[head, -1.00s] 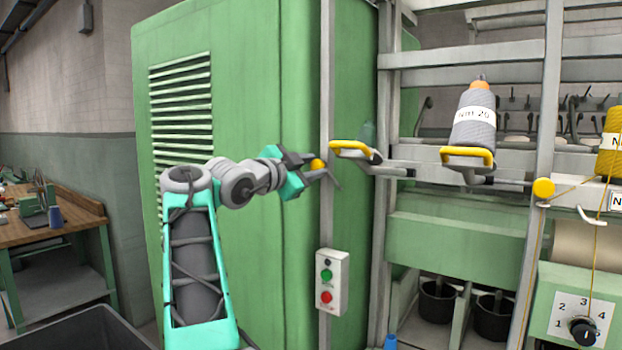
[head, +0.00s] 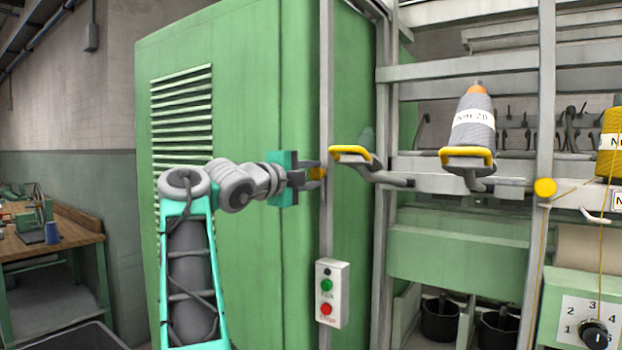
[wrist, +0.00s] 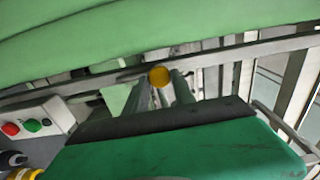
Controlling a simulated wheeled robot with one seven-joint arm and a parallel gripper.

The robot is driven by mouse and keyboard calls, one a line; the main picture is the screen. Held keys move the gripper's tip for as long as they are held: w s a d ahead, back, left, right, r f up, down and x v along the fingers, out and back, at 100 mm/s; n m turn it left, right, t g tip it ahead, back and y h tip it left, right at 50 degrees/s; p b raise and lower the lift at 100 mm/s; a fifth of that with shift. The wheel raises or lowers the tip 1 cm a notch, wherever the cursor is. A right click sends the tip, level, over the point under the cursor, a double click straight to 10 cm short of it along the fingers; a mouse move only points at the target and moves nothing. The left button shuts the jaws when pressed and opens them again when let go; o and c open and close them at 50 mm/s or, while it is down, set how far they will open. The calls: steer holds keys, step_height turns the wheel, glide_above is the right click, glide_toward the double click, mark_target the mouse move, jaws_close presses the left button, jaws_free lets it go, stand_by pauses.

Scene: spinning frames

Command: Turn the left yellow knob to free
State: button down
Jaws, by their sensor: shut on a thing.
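The left yellow knob (head: 317,173) sits on the upright grey post beside the green cabinet. My gripper (head: 319,174) reaches it from the left, its two grey fingers above and below the knob and shut on it. The fingers partly cover the knob in the head view. In the wrist view the knob (wrist: 159,76) shows as a round yellow face at the tips of my gripper (wrist: 161,88). No mark on the knob tells its setting.
A second yellow knob (head: 545,188) is on the right post. A switch box (head: 332,293) with green and red buttons hangs below the left knob. A yellow-rimmed holder (head: 350,151) juts out just right of my gripper. A grey yarn cone (head: 473,125) stands further right.

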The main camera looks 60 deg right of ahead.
stand_by(0.3)
steer(key=c, duration=1.4)
jaws_free()
steer(key=shift+o, duration=0.2)
steer(key=w+a+b, duration=0.1)
steer(key=a, duration=0.6)
steer(key=shift+a+b, duration=0.35)
steer(key=shift+a, duration=0.05)
